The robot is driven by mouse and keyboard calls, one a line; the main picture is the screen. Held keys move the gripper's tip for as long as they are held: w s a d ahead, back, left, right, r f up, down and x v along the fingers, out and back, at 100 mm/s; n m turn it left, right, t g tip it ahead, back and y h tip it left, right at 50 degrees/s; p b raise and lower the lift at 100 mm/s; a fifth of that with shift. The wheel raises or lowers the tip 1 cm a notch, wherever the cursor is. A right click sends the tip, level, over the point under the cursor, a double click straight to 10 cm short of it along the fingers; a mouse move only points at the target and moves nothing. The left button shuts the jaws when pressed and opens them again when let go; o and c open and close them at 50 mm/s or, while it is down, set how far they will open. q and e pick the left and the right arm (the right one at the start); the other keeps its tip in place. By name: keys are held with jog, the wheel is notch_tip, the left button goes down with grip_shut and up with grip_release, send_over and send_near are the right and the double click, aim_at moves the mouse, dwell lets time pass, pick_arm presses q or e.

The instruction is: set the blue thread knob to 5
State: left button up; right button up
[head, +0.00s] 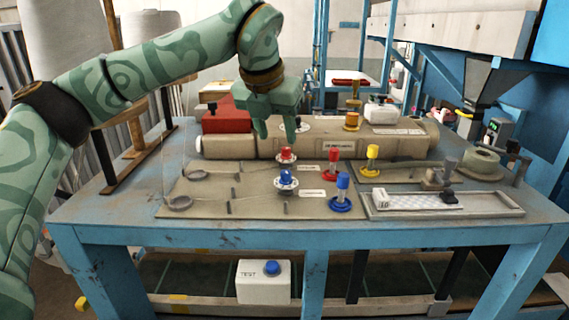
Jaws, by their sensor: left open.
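The blue thread knob (287,178) stands on a pale round dial on the beige panel (250,207), near the front of the table. Its dial marks are too small to read, so I cannot tell its setting. My left gripper (277,134) is open and empty, pointing down. In the picture it is above and slightly left of the blue knob, and apart from it. A red knob (286,154) on a similar dial is just behind the blue one, below the gripper's fingers. My right gripper is not in view.
A blue-topped post (342,188), a red-topped post (333,160) and a yellow-topped post (372,156) stand to the right. A beige machine body (340,146) lies behind. A tray (490,203) is at the right front. The table's blue front edge (250,236) is clear.

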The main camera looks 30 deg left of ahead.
aim_at(286, 172)
pick_arm(q)
jog(key=p+x, duration=0.2)
jog(key=x, duration=0.9)
jog(key=shift+w+r, duration=0.1)
jog(key=shift+w+f+p, duration=0.1)
jog(key=shift+f+p, duration=0.2)
jog(key=shift+f, duration=0.1)
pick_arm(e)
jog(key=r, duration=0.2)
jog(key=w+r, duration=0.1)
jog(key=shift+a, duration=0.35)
pick_arm(q)
jog(key=c, duration=0.7)
grip_shut()
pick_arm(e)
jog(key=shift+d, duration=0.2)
